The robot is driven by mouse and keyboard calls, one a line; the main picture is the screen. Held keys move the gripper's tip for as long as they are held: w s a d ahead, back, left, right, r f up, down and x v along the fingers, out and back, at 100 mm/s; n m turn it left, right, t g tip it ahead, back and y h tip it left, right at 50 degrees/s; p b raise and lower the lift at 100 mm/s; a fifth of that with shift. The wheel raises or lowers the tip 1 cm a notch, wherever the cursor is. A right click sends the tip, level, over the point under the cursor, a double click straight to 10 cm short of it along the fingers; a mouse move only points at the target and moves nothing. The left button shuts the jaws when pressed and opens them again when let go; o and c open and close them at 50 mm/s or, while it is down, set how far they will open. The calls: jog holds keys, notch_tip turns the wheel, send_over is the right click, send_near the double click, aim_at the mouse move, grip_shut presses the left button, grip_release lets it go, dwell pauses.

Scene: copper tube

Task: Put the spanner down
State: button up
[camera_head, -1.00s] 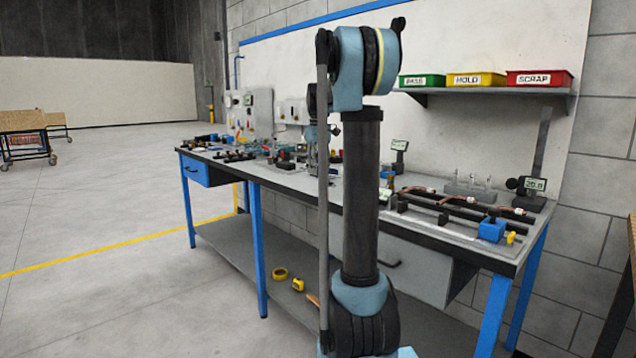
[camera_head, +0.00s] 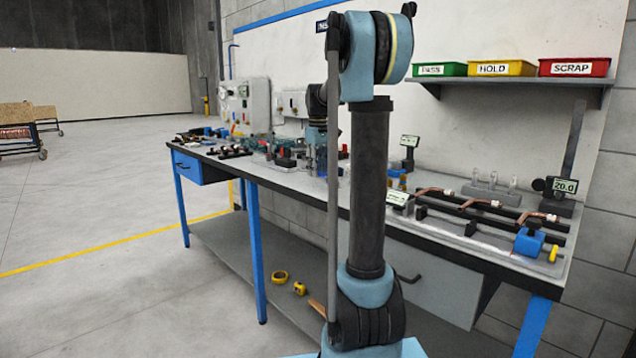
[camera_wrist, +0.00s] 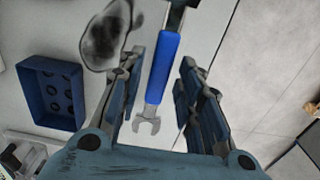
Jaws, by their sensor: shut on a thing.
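The spanner (camera_wrist: 163,62) has a blue handle and a grey open-ended jaw, seen in the wrist view. The spanner's far end runs up to the top edge of the view, where a dark part shows. A pale bench surface is below. In the head view my gripper is largely hidden behind my arm over the workbench (camera_head: 290,183), and I cannot make out the spanner there.
A dark blue bin (camera_wrist: 50,92) and a grey, dark-patched object (camera_wrist: 106,36) are left of the fingers. The bench edge and floor are on the right. Copper tubes on a fixture (camera_head: 470,205) fill the bench's right end. Trays (camera_head: 495,68) stand on the shelf.

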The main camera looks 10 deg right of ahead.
aim_at(318, 188)
jog(key=shift+f, duration=2.2)
jog(key=o, duration=1.2)
jog(key=shift+c, duration=0.2)
jog(key=shift+s, duration=0.1)
notch_tip(318, 188, up, 12)
jog(key=s+f+m+t, duration=0.1)
jog(key=s+f+m, duration=0.1)
jog(key=s+f, duration=0.6)
jog(key=s+f+m, duration=0.1)
jog(key=s+f, duration=0.2)
jog(key=s, duration=0.9)
jog(key=s+f+m+t, duration=0.1)
jog(key=s+f+m, duration=0.1)
jog(key=s+f, duration=0.6)
jog(key=s+f+m, duration=0.1)
jog(key=s+f, duration=0.9)
jog(key=s, duration=0.1)
jog(key=shift+a+m, duration=0.15)
jog(key=shift+m, duration=0.15)
